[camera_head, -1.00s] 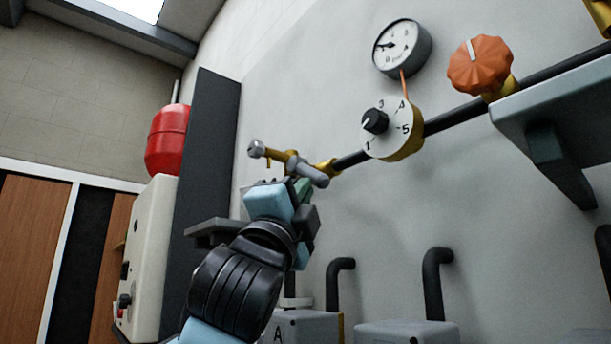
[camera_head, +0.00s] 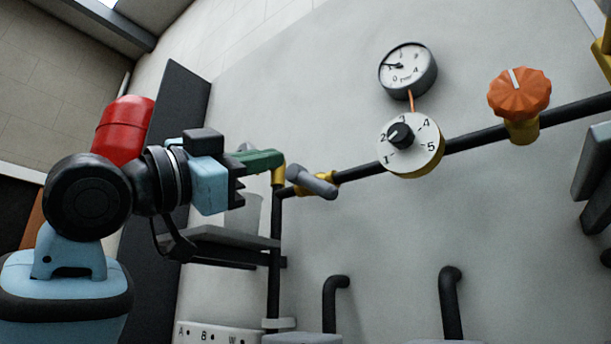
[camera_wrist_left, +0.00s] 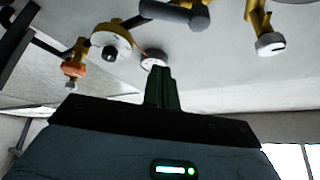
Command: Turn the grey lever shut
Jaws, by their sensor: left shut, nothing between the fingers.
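The grey lever (camera_head: 315,184) is a short rounded bar on a yellow valve body, at the left part of the dark pipe on the wall. It slants down to the right across the pipe's line. It also shows at the top of the left wrist view (camera_wrist_left: 178,12). My left gripper (camera_head: 278,157) has green fingers, shut and empty. In the head view its tips lie just left of and above the lever, overlapping the yellow fitting. In the left wrist view the fingers (camera_wrist_left: 163,85) are apart from the lever. My right gripper is not in view.
A white numbered dial (camera_head: 425,153), a round gauge (camera_head: 407,69) and an orange knob (camera_head: 519,95) sit right of the lever. A grey shelf (camera_head: 215,238) is below my gripper. A red tank (camera_head: 122,130) stands behind my arm.

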